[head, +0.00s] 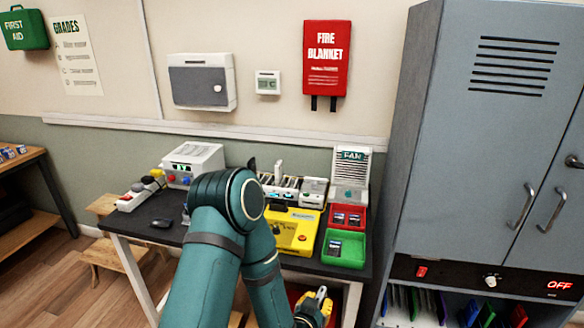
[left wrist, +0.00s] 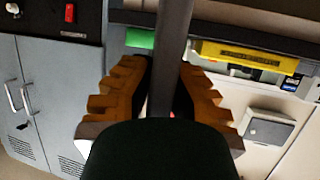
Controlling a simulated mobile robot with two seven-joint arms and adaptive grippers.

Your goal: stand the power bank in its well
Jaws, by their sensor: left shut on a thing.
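My left gripper (head: 316,304) is low in the head view, in front of the table and below its top. In the left wrist view its orange-brown fingers (left wrist: 168,82) are closed on both sides of a long dark slab (left wrist: 174,38), seen edge-on. I take this slab for the power bank; its faces and far end are hidden. In the head view the held thing cannot be made out. A yellow unit (head: 302,240) stands on the table; whether the well is in it I cannot tell. My right gripper is in neither view.
The dark table (head: 146,220) is crowded. A red tray (head: 356,224) and a green tray (head: 334,257) hold dark items at its right. A white machine (head: 196,160) stands at the back left. A tall grey cabinet (head: 450,120) closes off the right side.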

